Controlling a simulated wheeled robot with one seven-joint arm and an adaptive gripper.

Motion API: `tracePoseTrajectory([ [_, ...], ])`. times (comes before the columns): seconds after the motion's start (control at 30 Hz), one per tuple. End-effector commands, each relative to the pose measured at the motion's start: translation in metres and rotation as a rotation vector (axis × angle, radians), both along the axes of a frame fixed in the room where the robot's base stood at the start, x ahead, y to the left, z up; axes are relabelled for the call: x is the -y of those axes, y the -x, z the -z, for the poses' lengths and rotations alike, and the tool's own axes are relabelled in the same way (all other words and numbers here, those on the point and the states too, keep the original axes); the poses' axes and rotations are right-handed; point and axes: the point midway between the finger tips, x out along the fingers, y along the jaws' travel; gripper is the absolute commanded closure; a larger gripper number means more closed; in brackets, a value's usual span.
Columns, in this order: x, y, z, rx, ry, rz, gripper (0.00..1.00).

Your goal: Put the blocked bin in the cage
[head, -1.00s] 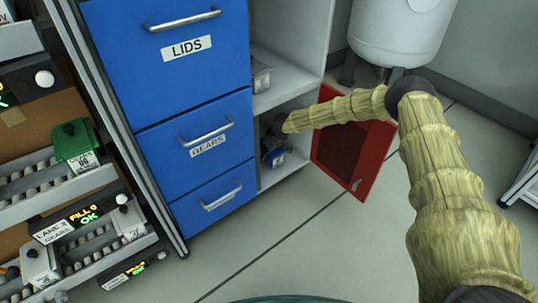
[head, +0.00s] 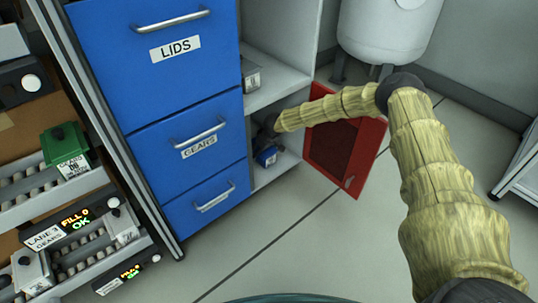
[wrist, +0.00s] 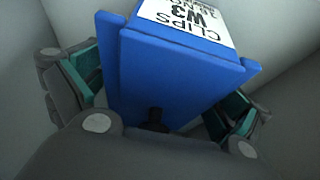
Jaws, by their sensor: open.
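A blue bin with a white label reading CLIPS W3 (wrist: 175,75) fills the middle of the wrist view. It also shows in the head view (head: 267,157), low inside the cabinet's bottom compartment. My gripper (wrist: 160,98) is open, with a teal-padded finger on each side of this bin. I cannot tell whether the pads touch it. In the head view my gripper (head: 268,127) is mostly hidden inside the compartment. A red door with a dark panel (head: 345,145) stands open at that compartment. I see nothing clearly marked as blocked or as the cage.
Blue drawers labelled LIDS (head: 160,60) and GEARS (head: 195,150) stand left of the compartment. A grey bin (head: 250,76) is on the shelf above. A roller rack (head: 60,200) with a green bin (head: 65,148) is at left. A white tank (head: 388,30) stands behind. The floor (head: 330,240) in front is clear.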

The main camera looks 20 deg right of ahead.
Motion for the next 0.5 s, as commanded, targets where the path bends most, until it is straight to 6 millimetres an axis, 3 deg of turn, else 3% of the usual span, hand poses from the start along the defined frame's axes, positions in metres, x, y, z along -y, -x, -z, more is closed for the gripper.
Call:
tracePoseTrajectory([
  [0.33, 0.007, 0.017, -0.053, 0.002, 0.000, -0.001, 0.00],
  [0.5, 0.018, 0.047, -0.051, -0.002, 0.001, -0.001, 0.00],
])
